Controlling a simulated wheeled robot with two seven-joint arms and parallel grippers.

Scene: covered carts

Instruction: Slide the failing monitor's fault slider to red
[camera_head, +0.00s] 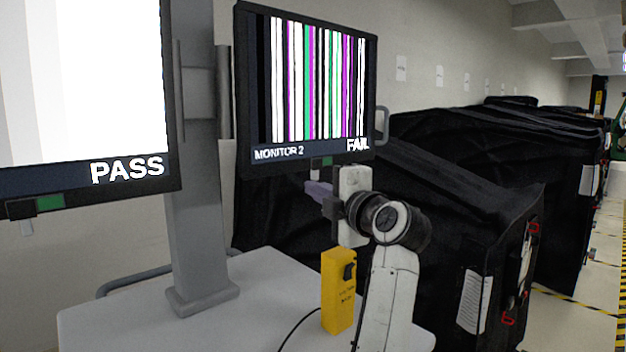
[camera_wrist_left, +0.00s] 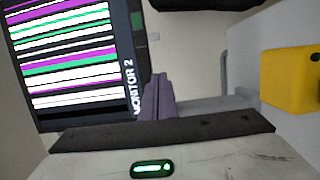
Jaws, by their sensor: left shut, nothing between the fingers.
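The failing monitor (camera_head: 306,85), labelled MONITOR 2 and FAIL, shows vertical coloured stripes in the head view. It also fills the upper left of the wrist view (camera_wrist_left: 85,65), turned sideways. Its fault slider (camera_head: 322,161) is on the lower bezel edge and shows a green patch; no red shows. The green patch also appears in the wrist view (camera_wrist_left: 139,20). A small pale tab hangs below it, close to my fingers. My left gripper (camera_head: 316,189) is shut and empty, just below the slider; contact cannot be told. Its purple-grey fingers (camera_wrist_left: 158,98) show in the wrist view. My right gripper is not in view.
A second monitor (camera_head: 85,178) marked PASS stands at left, with a green slider patch. A grey post (camera_head: 195,200) rises from the pale cart top (camera_head: 120,318). A yellow switch box (camera_head: 338,300) is beside my arm. Black covered carts (camera_head: 420,210) line the right.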

